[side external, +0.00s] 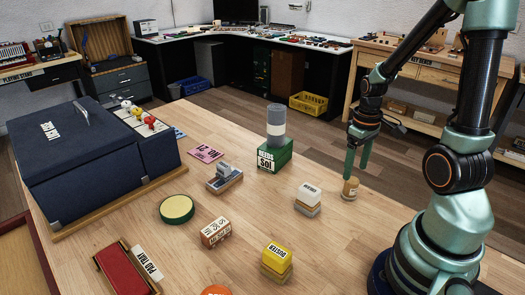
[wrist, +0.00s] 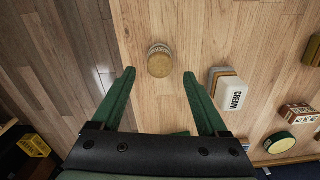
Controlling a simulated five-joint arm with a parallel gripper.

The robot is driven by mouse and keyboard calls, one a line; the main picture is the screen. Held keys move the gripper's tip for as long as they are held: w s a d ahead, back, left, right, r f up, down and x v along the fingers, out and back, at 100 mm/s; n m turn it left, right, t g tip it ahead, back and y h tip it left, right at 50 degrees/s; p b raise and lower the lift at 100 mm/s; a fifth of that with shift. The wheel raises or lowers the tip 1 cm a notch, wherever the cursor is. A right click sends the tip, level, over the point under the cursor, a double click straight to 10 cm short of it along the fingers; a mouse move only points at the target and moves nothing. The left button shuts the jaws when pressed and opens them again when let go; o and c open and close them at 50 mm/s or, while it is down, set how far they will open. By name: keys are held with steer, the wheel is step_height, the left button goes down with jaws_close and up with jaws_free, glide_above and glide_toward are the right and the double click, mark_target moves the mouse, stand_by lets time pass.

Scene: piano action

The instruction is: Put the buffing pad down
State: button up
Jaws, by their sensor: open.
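A small round tan piece (side external: 350,189), which seems to be the buffing pad, stands upright on the wooden table near its right edge. In the wrist view its round top (wrist: 159,62) lies just beyond and between my fingertips. My gripper (side external: 357,172) is open, with its green fingers pointing down at the piece. In the wrist view my gripper (wrist: 159,75) has an empty gap between its fingers. I cannot tell whether a finger touches the piece. A red-lined pad tray (side external: 125,270) lies at the table's front left.
A white block (side external: 308,196) labelled CREAM in the wrist view (wrist: 230,92) stands close by. A yellow duster block (side external: 276,258), an orange-brown block (side external: 215,232), a green round tin (side external: 177,208) and a green box (side external: 275,155) are spread around. Bare wood lies between them.

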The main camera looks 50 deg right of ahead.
mark_target(352, 179)
steer(key=w+a+r+n+t, duration=0.1)
steer(key=w+a+r+t, duration=0.1)
steer(key=a+r, duration=0.6)
steer(key=w+a+r+t, duration=0.2)
steer(key=a+r+t, duration=0.1)
steer(key=a+r, duration=0.6)
steer(key=shift+w+a+n+t, duration=0.25)
steer(key=shift+a+n+t, duration=0.05)
steer(key=shift+n, duration=0.1)
stand_by(0.5)
